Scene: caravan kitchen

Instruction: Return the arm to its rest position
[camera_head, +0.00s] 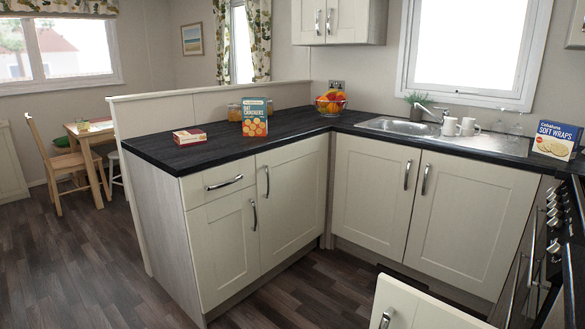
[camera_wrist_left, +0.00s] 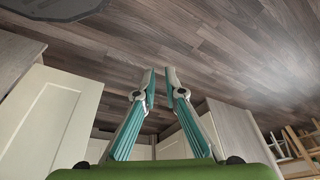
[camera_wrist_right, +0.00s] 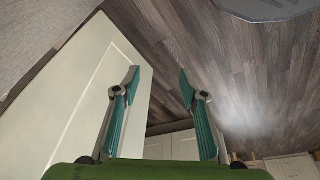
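My left gripper (camera_wrist_left: 160,88) shows in the left wrist view. Its teal fingers are a narrow gap apart, with nothing between them. My right gripper (camera_wrist_right: 159,88) shows in the right wrist view. Its fingers are wider apart and also empty. Bare wood floor (camera_wrist_left: 200,45) lies behind the fingers in both wrist views. Neither arm nor gripper shows in the head view, so the arms' full pose is hidden.
A cream panel (camera_wrist_right: 85,90) stands close at the left of the right gripper. Another cream panel (camera_wrist_left: 50,115) is left of the left gripper. The dark L-shaped counter (camera_head: 215,149) holds a cracker box (camera_head: 255,118), fruit bowl (camera_head: 331,103) and sink (camera_head: 398,126). Open floor (camera_head: 95,265) lies left.

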